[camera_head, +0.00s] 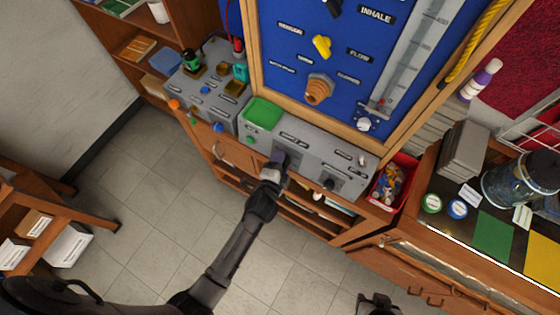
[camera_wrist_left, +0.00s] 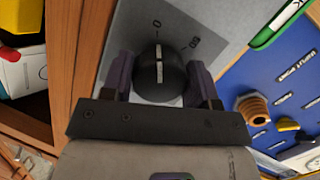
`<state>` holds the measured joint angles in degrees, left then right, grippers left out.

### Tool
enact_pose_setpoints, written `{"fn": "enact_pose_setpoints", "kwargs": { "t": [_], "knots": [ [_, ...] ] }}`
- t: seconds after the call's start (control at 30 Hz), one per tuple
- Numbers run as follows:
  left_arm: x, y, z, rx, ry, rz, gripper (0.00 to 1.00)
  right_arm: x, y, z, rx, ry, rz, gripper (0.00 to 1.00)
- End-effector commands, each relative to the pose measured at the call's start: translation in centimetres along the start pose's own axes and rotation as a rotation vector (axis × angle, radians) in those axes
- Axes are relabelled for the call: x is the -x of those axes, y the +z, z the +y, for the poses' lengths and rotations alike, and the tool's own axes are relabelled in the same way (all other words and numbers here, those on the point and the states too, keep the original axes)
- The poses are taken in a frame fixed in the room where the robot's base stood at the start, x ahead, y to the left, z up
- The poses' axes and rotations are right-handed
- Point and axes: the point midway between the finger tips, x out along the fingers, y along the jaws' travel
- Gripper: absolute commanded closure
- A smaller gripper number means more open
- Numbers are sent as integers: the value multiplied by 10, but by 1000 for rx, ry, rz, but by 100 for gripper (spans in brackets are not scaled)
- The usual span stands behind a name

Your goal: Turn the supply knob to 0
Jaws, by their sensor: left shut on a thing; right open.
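A round black knob (camera_wrist_left: 152,85) with a white pointer line sits on a light grey panel in the left wrist view. The line runs nearly straight up the picture, towards small printed marks that I cannot read surely. My left gripper (camera_wrist_left: 161,63) has its dark purple fingers on both sides of the knob, shut on it. In the head view my left gripper (camera_head: 279,162) is at the front of the grey control panel (camera_head: 310,154) and hides this knob; its label is not readable. My right gripper (camera_head: 378,303) is open and empty at the bottom edge, away from the panel.
Another dark knob (camera_head: 328,184) is on the same panel, to the right. A blue board (camera_head: 345,65) with fittings stands behind. A red bin (camera_head: 391,184) stands right of the panel. The tiled floor in front is clear.

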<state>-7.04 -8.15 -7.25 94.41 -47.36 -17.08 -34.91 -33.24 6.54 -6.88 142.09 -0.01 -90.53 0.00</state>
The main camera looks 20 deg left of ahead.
Motion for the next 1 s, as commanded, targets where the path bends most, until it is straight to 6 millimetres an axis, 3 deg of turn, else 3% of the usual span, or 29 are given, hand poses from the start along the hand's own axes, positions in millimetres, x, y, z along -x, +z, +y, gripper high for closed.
{"fn": "enact_pose_setpoints", "kwargs": {
  "t": [0.6,0.63,0.87,1.0],
  "knots": [
    [0,0,0,35,7,0,69,2,0,3,10,8,-1,57],
    [0,0,0,35,7,0,44,2,0,3,10,8,-2,57],
    [0,0,0,34,7,0,22,2,0,2,6,5,-1,57],
    [0,0,0,33,7,0,20,2,0,1,3,3,0,57]
  ]
}}
